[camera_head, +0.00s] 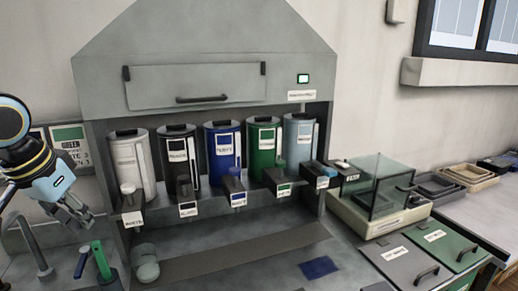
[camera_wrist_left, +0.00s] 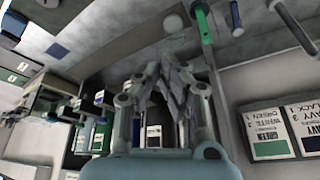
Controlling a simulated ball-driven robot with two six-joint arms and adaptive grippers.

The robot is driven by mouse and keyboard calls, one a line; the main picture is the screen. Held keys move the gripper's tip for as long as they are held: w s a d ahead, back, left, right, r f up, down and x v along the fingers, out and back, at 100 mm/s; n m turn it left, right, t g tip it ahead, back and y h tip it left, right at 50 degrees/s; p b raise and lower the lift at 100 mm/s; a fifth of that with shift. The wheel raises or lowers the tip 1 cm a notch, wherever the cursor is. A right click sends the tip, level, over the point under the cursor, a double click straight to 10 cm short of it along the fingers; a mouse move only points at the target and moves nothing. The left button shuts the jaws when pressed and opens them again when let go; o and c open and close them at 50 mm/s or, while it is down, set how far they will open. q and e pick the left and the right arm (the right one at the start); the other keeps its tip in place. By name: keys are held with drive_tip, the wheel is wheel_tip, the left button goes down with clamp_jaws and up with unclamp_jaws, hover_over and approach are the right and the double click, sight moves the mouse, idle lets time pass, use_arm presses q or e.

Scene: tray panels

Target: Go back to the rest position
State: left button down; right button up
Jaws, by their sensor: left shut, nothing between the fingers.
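My left gripper (camera_head: 75,217) is at the left edge of the head view, in front of the wall and left of the dispenser cabinet. In the left wrist view its fingers (camera_wrist_left: 168,85) are together with nothing between them. My left gripper hangs above the handles of a green tool (camera_head: 101,259) and a blue tool (camera_head: 82,262), apart from them. My right gripper is in neither view.
The grey cabinet (camera_head: 205,50) holds several canisters, among them a green one (camera_head: 262,145). A blue panel (camera_head: 319,267) lies on the counter. A glass-sided box (camera_head: 380,187) and lidded bins (camera_head: 437,243) are at the right.

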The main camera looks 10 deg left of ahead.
use_arm(q)
drive_tip(key=s+d+f, duration=0.3)
drive_tip(key=s, duration=0.5)
drive_tip(key=s+d+f+y, duration=0.1)
drive_tip(key=s+d+f, duration=0.25)
drive_tip(key=s, duration=0.35)
drive_tip(key=s+d+f, duration=0.3)
drive_tip(key=s+d, duration=0.1)
drive_tip(key=s, duration=0.4)
drive_tip(key=s+a+f+g+b, duration=0.2)
drive_tip(key=f+b, duration=1.2)
drive_tip(key=f, duration=2.7)
drive_tip(key=s+a+f+b, duration=0.1)
drive_tip(key=s+f+b, duration=0.4)
drive_tip(key=s+f, duration=0.3)
drive_tip(key=s+a+f+g+b, duration=0.1)
drive_tip(key=s+f+b, duration=0.4)
drive_tip(key=f, duration=1.2)
drive_tip(key=s, duration=0.4)
drive_tip(key=shift+s+f+n, duration=0.3)
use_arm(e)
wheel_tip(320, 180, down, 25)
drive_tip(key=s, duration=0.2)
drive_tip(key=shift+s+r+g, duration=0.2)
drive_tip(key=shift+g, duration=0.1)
